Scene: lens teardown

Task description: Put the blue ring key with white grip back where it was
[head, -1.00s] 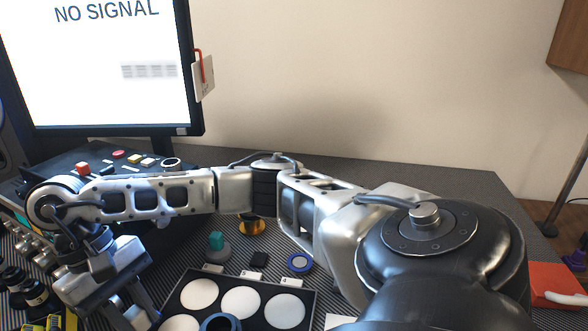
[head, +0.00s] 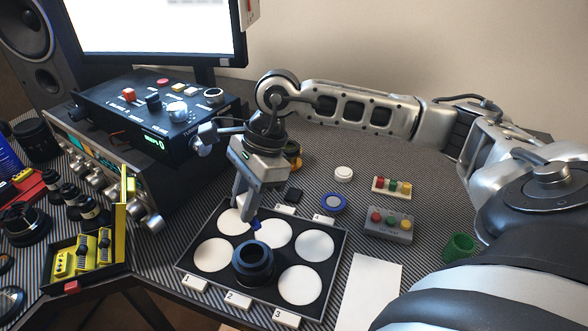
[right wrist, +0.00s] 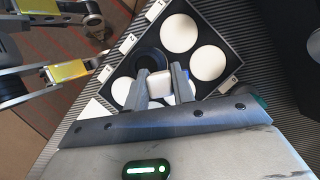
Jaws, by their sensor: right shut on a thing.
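My right gripper (head: 252,218) hangs over the back left part of the parts tray (head: 337,262), pointing down. It is shut on the blue ring key with white grip. Its blue part (head: 256,225) shows just below the fingertips in the head view. In the right wrist view, its white grip (right wrist: 160,84) sits between the two fingers (right wrist: 162,86). I cannot tell whether the key touches the tray. The fingers partly cover the back left white disc (head: 234,222). My left gripper is not seen.
A dark lens ring (head: 254,262) stands at the tray's front middle. Number cards line its front. A blue-rimmed disc (head: 333,203), a grey button box (head: 389,224) and a white sheet (head: 369,291) lie to the right. A black control box (head: 150,112) stands behind left.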

